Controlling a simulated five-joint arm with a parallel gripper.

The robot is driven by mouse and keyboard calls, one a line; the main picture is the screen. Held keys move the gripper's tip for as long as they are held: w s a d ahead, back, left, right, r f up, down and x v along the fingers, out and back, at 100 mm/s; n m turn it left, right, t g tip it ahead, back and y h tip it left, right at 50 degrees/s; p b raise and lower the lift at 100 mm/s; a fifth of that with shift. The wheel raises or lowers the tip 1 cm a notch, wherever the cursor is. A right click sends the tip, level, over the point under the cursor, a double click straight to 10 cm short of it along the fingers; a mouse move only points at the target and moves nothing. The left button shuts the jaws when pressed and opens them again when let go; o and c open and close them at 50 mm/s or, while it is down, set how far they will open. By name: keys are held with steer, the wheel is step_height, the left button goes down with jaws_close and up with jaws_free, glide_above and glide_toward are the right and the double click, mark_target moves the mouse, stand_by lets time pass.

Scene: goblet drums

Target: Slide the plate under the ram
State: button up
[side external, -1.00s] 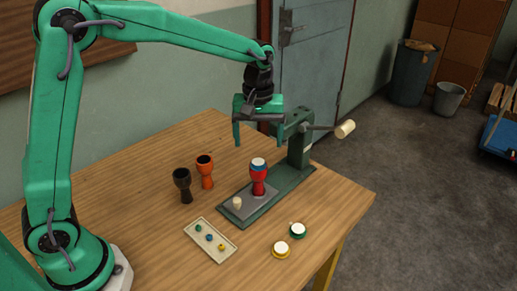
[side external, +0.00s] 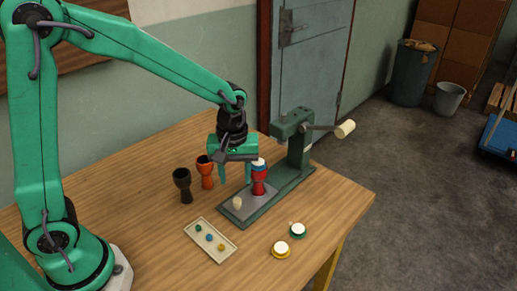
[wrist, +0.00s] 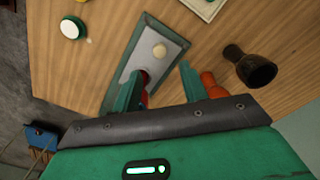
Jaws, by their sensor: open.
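The grey plate (side external: 250,209) lies on the green base of the press, with a cream knob (side external: 238,203) at its near end. A red goblet drum (side external: 259,188) with a blue and white top stands upright on the plate. The press head (side external: 291,128) rises at the far end of the base; the ram itself is not clear. My gripper (side external: 236,181) is open and empty, pointing down above the knob end, beside the drum. In the wrist view the plate (wrist: 141,56) and knob (wrist: 160,50) lie beyond the open fingers (wrist: 163,72); the drum is mostly hidden by one finger.
A black goblet (side external: 184,187) and an orange goblet (side external: 206,172) stand left of the base. A tray (side external: 194,239) of small coloured pieces lies in front. Yellow (side external: 281,250) and green (side external: 297,230) rimmed discs lie right. The press lever (side external: 344,129) sticks out right.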

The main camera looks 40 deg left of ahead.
mark_target(237, 199)
steer(key=shift+f, duration=3.9)
jaws_close()
